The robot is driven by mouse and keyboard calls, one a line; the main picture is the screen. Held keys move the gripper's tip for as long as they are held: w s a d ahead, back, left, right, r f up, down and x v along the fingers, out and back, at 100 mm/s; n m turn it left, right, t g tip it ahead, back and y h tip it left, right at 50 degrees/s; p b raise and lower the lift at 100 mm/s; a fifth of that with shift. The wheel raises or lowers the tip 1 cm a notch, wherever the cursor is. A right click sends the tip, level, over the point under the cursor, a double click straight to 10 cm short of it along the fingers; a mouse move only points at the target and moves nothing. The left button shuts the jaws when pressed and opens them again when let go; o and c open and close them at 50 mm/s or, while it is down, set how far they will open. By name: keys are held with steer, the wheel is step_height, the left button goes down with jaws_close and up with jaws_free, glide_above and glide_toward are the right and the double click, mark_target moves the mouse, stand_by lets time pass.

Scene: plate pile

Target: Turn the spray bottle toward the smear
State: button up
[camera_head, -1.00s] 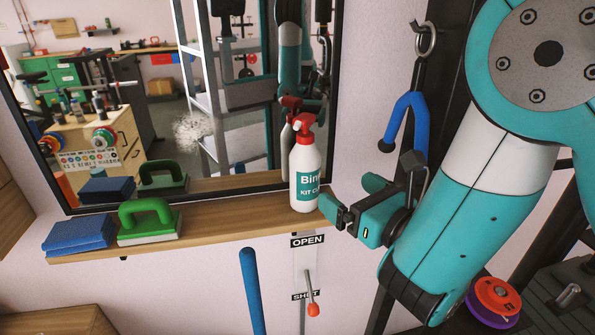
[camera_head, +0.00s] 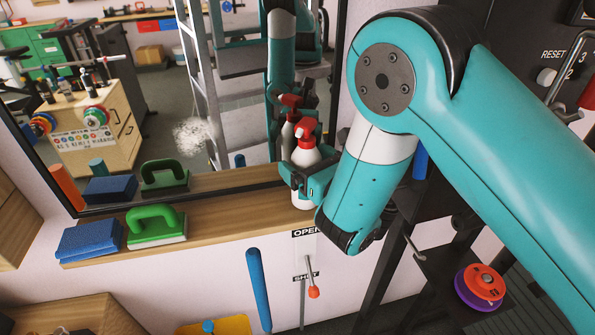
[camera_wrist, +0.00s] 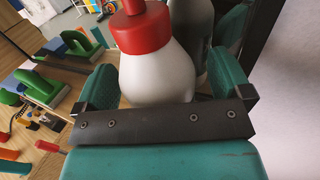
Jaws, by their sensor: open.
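The white spray bottle (camera_head: 304,157) with a red spray head stands upright at the right end of the wooden shelf (camera_head: 215,218), in front of the mirror. The smear (camera_head: 193,135) is a whitish speckled patch on the mirror glass, left of the bottle and higher. My gripper (camera_head: 303,183) is open around the bottle's body. In the wrist view the bottle (camera_wrist: 155,72) stands between the two teal fingers, and the top of its red head is cut off. My gripper hides the bottle's label.
A blue bar (camera_head: 258,290) and a red-tipped lever (camera_head: 313,291) are below the shelf.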

steer(key=c, duration=1.5)
steer(key=shift+a+r, duration=0.1)
steer(key=shift+c, duration=0.2)
steer(key=shift+r, duration=0.1)
